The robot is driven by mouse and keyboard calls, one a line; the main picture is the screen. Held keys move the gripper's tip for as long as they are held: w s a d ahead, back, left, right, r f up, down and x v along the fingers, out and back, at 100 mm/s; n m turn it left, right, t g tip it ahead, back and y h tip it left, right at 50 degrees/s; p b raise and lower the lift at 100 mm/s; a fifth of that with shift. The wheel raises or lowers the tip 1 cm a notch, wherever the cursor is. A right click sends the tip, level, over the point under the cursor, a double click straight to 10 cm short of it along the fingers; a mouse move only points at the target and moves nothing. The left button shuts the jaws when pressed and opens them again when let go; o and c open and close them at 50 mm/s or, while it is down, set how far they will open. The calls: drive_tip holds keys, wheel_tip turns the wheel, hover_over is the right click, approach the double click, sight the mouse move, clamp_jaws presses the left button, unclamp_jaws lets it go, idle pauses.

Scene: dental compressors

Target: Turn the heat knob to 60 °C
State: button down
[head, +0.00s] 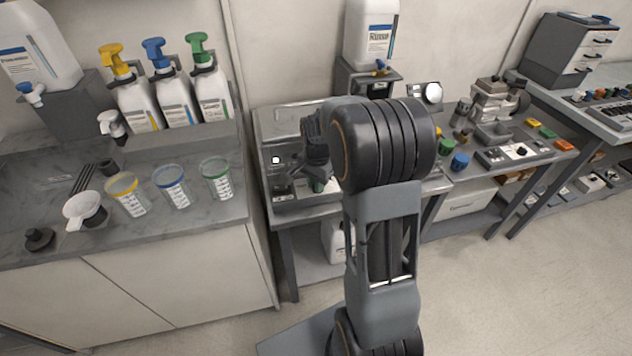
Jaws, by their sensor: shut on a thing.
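A grey bench-top unit (283,128) with a clear lid stands on the middle table. Its front panel (284,191) carries a small display (276,160) and controls. My gripper (318,178) is at the right part of this panel, pointing down, and is shut on the heat knob. The knob itself is hidden by the fingers and my arm. The knob's pointer, scale and temperature marks cannot be read in the head view.
On the left counter stand cups with yellow, blue and green rims (172,186) and several pump bottles (170,97). A rinse container (371,35) stands behind my arm. Blue (460,162) and green caps lie to the right.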

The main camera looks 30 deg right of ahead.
drive_tip(key=shift+m, duration=0.6)
drive_tip(key=shift+w, duration=0.1)
drive_tip(key=c, duration=1.1)
unclamp_jaws()
wheel_tip(320, 180, up, 14)
drive_tip(key=shift+f+p, duration=0.1)
drive_tip(key=shift+p, duration=0.5)
